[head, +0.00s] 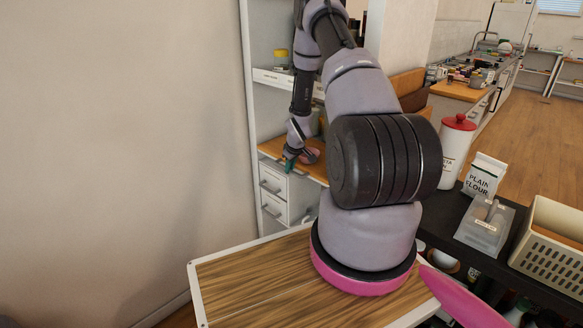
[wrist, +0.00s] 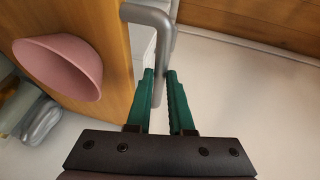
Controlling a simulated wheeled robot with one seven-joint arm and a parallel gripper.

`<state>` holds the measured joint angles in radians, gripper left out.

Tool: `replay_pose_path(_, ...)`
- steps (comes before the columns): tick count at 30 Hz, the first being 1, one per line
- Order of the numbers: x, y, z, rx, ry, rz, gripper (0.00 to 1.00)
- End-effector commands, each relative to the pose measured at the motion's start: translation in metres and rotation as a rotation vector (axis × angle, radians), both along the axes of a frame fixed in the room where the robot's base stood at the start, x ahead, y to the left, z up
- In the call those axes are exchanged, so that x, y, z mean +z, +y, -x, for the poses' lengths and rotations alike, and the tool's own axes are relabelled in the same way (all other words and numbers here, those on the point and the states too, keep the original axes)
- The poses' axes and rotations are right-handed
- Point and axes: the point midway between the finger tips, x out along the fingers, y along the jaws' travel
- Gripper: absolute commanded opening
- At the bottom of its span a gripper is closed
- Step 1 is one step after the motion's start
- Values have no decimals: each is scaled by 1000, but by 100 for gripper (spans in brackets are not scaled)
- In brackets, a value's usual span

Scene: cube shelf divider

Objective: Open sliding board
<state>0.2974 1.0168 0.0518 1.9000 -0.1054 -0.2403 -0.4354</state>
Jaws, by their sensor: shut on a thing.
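The sliding board is an orange wooden slab at the shelf unit in the head view (head: 318,172), above white drawers. It also fills the left of the wrist view (wrist: 112,60). A grey bent bar handle (wrist: 155,22) juts out beside the board's edge in the wrist view. My gripper (wrist: 160,76) has its green fingers on either side of the handle's straight part, shut on it. In the head view my gripper (head: 291,160) is small at the board's front edge, and the handle there is hidden or too small to tell.
A pink bowl (wrist: 62,72) lies on the board close to my gripper. White drawers with grey handles (head: 273,190) stand below. A wall (head: 120,130) lies to the left. A dark counter at right holds a canister (head: 455,148), a flour bag (head: 483,176) and a beige basket (head: 550,247).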

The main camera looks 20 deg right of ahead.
Motion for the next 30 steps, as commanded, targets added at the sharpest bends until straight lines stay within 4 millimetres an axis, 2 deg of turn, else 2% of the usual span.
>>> replay_pose_path(18, 0, 121, 44, 8, 3, 0, 0)
replay_pose_path(24, 0, 146, 54, 5, 3, 0, 0)
replay_pose_path(30, 0, 156, 57, 1, 2, -1, 0)
